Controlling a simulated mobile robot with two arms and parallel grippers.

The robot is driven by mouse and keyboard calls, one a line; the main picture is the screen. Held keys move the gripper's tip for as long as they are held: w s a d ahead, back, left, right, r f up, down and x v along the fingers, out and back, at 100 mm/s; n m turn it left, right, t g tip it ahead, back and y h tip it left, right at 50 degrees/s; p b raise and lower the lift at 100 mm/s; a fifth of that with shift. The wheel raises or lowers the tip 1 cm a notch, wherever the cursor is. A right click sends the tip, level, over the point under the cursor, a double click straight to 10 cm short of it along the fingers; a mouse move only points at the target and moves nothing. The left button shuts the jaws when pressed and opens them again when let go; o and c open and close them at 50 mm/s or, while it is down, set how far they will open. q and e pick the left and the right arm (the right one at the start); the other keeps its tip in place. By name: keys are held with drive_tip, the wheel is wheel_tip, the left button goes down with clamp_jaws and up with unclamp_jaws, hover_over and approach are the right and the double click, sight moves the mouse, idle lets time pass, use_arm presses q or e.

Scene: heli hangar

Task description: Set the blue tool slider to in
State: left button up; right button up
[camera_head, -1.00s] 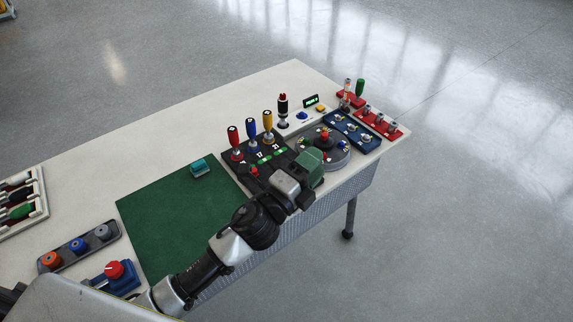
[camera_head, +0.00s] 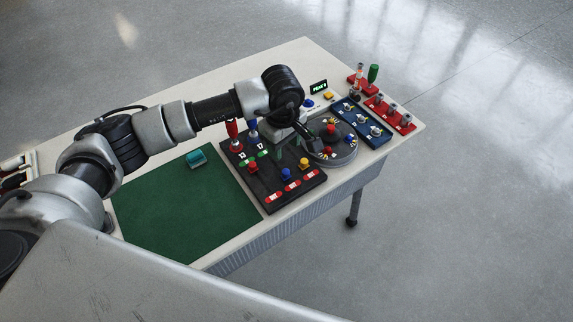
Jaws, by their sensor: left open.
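The blue tool slider (camera_head: 286,174) is a small blue knob on the black panel (camera_head: 268,183), near the row of red marks at its front edge. The red slider knob (camera_head: 253,166) sits further back beside the green marks; the yellow slider knob (camera_head: 303,162) is near the front at right. My left gripper (camera_head: 295,148) is open and points down over the panel's right back part, behind the blue knob and apart from it in the picture. Its fingertips are small and partly hidden, and their height is hard to tell. My right gripper is not in view.
Red (camera_head: 232,134) and blue (camera_head: 253,132) upright handles stand at the panel's back, partly behind my arm. A round grey dial (camera_head: 342,155) is right of the panel. Blue (camera_head: 364,123) and red (camera_head: 391,114) switch panels lie further right. The green mat (camera_head: 185,215) holds a teal block (camera_head: 196,156).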

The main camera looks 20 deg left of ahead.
sight(285, 171)
use_arm(q)
wheel_tip(285, 171, down, 10)
drive_tip(key=shift+d+f+p, duration=0.15)
drive_tip(key=shift+p, duration=0.6)
drive_tip(key=shift+c, duration=0.5)
clamp_jaws()
drive_tip(key=shift+w, duration=0.1)
